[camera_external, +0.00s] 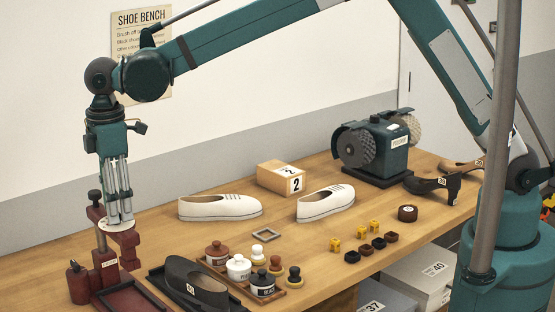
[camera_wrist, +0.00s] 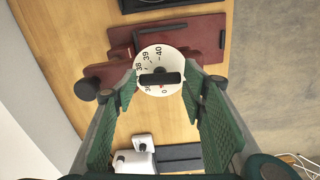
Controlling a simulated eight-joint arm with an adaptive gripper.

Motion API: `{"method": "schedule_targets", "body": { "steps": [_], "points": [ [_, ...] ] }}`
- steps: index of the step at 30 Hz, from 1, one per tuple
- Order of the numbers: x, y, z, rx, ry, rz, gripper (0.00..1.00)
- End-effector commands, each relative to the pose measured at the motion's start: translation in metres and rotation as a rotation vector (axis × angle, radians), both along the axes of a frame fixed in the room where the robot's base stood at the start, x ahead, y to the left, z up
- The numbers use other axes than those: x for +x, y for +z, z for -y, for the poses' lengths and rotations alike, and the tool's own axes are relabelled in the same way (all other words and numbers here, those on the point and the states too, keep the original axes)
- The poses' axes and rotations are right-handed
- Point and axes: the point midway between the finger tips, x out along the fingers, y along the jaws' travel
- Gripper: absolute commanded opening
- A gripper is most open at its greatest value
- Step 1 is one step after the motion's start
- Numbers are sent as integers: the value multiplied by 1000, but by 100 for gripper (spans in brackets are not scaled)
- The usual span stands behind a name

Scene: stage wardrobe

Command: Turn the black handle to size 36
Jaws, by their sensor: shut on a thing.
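The black handle (camera_wrist: 161,79) is a short bar across a white dial (camera_wrist: 151,54) with printed sizes. I can read 38, 39 and 40 along the dial's upper rim; lower marks are partly hidden. In the external view the dial (camera_external: 124,237) sits on a dark red device (camera_external: 104,258) at the bench's left end. My gripper (camera_wrist: 160,90) is over the dial, shut on the black handle, with one green finger pad at each end of the bar. In the external view my gripper (camera_external: 120,221) points straight down and the handle is hidden by it.
A dark red tray (camera_external: 130,298), a black shoe (camera_external: 196,282) and polish jars (camera_external: 239,267) are near the device. White shoes (camera_external: 220,207), a number box (camera_external: 281,178) and a polishing machine (camera_external: 372,149) stand farther right.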

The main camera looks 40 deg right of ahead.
Motion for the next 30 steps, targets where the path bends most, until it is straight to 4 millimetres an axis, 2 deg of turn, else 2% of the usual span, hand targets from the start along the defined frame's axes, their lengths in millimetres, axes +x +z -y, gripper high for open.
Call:
{"method": "schedule_targets", "body": {
  "steps": [18, 30],
  "points": [
    [0, -1, 0, 0, -518, 0, 30],
    [0, 0, 0, 0, -703, 0, 30]
  ]
}}
